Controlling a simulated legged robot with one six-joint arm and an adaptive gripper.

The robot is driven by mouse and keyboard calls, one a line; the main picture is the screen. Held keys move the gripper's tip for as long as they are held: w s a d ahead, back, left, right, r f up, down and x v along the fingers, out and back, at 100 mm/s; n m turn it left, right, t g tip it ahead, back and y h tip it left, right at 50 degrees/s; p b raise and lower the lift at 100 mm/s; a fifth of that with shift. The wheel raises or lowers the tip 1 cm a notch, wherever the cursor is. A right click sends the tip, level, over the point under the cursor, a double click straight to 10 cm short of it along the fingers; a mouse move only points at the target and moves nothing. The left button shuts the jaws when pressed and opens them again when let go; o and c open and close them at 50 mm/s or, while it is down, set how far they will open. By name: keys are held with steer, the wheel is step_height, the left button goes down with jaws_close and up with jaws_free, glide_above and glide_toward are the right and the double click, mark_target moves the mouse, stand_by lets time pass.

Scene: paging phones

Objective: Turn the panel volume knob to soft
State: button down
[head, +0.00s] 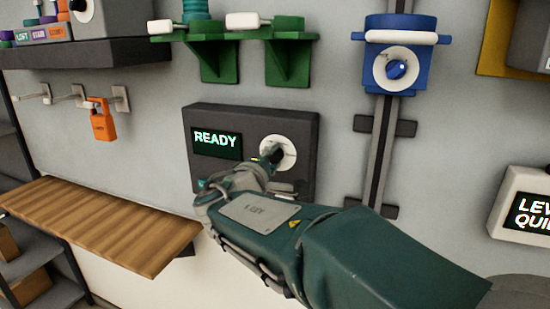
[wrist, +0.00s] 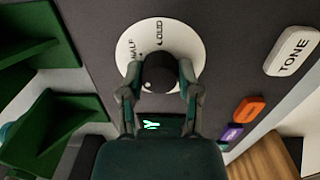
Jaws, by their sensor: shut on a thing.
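The panel (head: 235,120) is a dark box on the wall with a lit screen reading READY (head: 216,142). Its volume knob is black on a white dial (head: 287,143), right of the screen and partly hidden by my gripper. In the wrist view the knob (wrist: 159,73) sits between my two fingers, and the white dial (wrist: 181,38) shows the words HALF and LOUD. The soft mark is not visible. My gripper (wrist: 159,88) is shut on the knob, with a finger on each side. It also shows in the head view (head: 268,160), reaching to the dial.
A blue unit (head: 402,45) with its own knob is on a rail at right. Green brackets (head: 290,50) hold handsets above the panel. A wooden shelf (head: 100,222) juts out lower left. A white TONE key (wrist: 292,51) and coloured tags are right in the wrist view.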

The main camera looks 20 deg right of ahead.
steer(key=shift+w+a+f+n, duration=0.1)
steer(key=shift+n, duration=0.55)
steer(key=shift+a+f+n, duration=0.1)
steer(key=shift+n, duration=0.55)
steer(key=shift+f, duration=0.1)
steer(key=shift+c, duration=1.5)
jaws_free()
steer(key=shift+a, duration=0.3)
steer(key=shift+d, duration=0.1)
steer(key=v, duration=1.2)
